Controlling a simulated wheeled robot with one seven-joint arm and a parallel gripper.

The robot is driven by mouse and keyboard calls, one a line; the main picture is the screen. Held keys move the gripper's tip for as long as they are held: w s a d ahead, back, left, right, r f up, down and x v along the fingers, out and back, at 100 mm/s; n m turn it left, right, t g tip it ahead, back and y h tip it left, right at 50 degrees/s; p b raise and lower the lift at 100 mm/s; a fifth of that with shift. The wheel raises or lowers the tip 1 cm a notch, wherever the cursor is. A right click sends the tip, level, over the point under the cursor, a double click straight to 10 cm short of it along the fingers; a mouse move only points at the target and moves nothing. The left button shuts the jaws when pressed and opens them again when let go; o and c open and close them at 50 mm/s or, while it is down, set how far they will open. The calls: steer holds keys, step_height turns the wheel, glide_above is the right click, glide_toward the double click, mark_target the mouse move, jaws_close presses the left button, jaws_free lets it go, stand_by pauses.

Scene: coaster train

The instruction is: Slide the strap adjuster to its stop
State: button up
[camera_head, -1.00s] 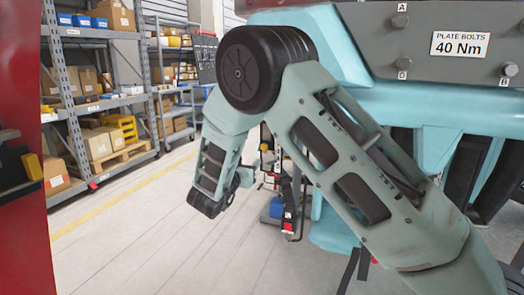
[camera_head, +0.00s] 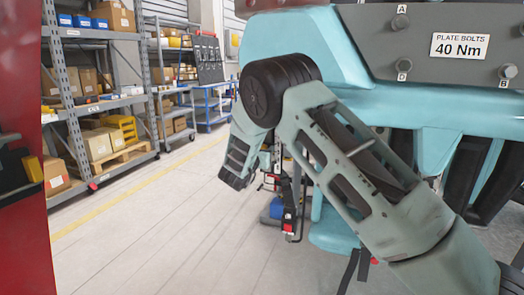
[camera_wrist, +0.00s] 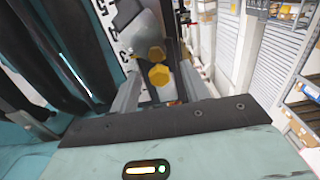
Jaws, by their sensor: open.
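In the wrist view, the two grey fingers of my gripper (camera_wrist: 160,80) are apart. A yellow faceted knob (camera_wrist: 158,75) shows between them, with a second yellow piece (camera_wrist: 155,53) just beyond it. I cannot tell whether either finger touches the knob, or whether it belongs to the strap adjuster. A white scale strip (camera_wrist: 112,20) with black numbers, 5 to 3 legible, runs beside the left finger. In the head view, my arm largely hides the gripper; black strap hardware with red parts (camera_head: 288,215) hangs just beyond it.
A teal seat unit (camera_head: 440,110) with a grey plate marked 40 Nm (camera_head: 459,45) fills the right. Dark straps (camera_head: 348,270) hang below it. Shelves with boxes (camera_head: 95,90) stand at the left, and a red cabinet (camera_head: 25,220) is near. The floor (camera_head: 150,230) between is clear.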

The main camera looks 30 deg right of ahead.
jaws_close()
step_height(320, 180, down, 3)
steer(key=shift+r+b, duration=0.1)
steer(key=shift+b, duration=0.5)
jaws_free()
steer(key=v, duration=1.7)
steer(key=shift+s+a, duration=0.2)
